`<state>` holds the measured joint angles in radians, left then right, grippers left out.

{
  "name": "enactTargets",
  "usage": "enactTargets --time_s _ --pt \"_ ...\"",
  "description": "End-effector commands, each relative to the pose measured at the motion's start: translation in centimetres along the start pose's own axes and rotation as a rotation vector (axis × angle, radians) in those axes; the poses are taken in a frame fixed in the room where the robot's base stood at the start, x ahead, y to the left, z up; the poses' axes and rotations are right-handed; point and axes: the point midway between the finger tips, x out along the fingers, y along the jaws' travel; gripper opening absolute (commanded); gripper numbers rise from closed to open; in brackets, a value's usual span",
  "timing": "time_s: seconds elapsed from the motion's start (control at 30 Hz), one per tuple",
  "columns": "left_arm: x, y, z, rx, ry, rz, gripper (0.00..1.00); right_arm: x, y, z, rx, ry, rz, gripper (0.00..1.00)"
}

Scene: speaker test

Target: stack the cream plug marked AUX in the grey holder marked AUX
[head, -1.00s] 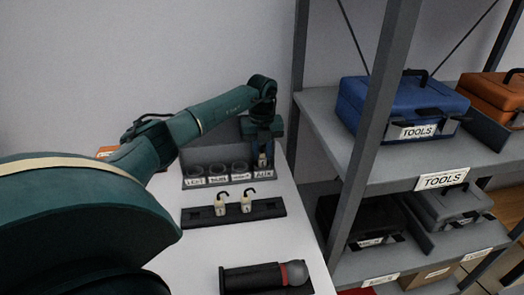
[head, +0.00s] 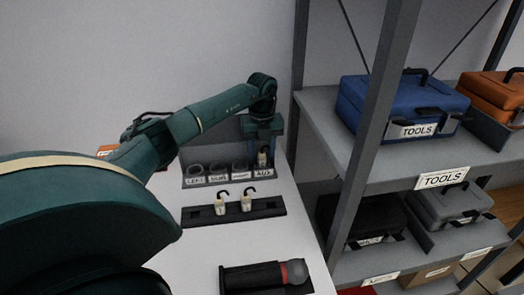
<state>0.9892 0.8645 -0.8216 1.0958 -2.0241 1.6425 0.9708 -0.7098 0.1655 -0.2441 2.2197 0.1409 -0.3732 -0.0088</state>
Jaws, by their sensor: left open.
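The grey holder marked AUX (head: 263,173) is the rightmost compartment of a grey rack at the back of the white table. A cream plug (head: 262,159) sits upright at that compartment, its lower part hidden behind the front wall; its marking is too small to read. My left gripper (head: 263,153) points down from above, open, with its fingers about the top of the plug. Whether a finger still touches the plug cannot be told. My right gripper is not in view.
Two cream plugs with black hooks, one on the left (head: 221,203) and one on the right (head: 247,202), stand on a black strip (head: 190,218). A black device with a grey ball end (head: 297,271) lies at the front. Metal shelving (head: 360,150) with tool boxes stands close on the right.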

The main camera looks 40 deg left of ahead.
Motion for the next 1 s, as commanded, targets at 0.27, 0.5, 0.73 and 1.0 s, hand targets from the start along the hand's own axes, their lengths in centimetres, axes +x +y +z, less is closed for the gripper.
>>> enactTargets --time_s 0.27,0.5,0.73,1.0 --pt "-5.9 -0.1 0.1 -0.001 -0.004 -0.004 0.42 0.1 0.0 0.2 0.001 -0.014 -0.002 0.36" --pt "-10.3 0.0 0.1 0.0 -0.003 -0.002 0.42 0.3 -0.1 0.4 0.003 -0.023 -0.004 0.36" --pt "-11.8 0.0 0.0 0.0 0.0 0.0 0.42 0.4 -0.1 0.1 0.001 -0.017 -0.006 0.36" --pt "-11.9 0.0 0.0 0.0 0.0 0.0 0.42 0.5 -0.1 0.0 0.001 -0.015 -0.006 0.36"
